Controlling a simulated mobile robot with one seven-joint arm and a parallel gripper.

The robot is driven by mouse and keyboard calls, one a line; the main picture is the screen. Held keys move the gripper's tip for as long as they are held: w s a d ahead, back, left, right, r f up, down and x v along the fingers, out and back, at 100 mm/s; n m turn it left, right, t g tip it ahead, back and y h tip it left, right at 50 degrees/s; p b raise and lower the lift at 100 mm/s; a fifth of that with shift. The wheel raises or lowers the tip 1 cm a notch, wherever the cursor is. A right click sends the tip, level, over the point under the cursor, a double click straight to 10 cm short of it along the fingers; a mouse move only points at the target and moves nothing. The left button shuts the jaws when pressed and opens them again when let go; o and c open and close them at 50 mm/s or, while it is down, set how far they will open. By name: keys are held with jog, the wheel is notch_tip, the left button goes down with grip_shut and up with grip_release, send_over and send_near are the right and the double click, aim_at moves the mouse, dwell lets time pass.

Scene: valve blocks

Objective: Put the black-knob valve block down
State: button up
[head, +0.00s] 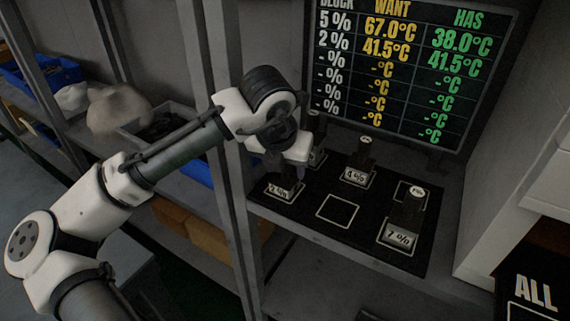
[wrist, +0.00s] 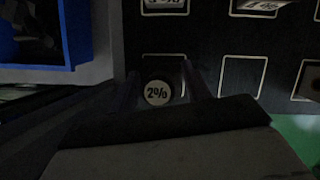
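The black-knob valve block (head: 284,190), labelled 2%, stands at the front left of the black mat in the head view. Its round black knob (wrist: 157,92), with a pale 2% cap, shows in the wrist view. My gripper (head: 290,168) is directly above the block, fingers pointing down. In the wrist view my gripper's fingers (wrist: 160,80) lie on either side of the knob, with dark gaps between; they look open. Dim light hides the block's base, and the arm covers part of it.
The black mat (head: 305,208) has an empty outlined square (head: 338,207) right of my gripper. Blocks labelled 4% (head: 355,176) and 7% (head: 398,236) stand on it; another is behind my gripper. A shelf post (head: 232,200) rises close on the left. A temperature board (head: 400,75) stands behind.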

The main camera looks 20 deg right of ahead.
jog(key=shift+r, duration=0.25)
jog(key=v, duration=1.2)
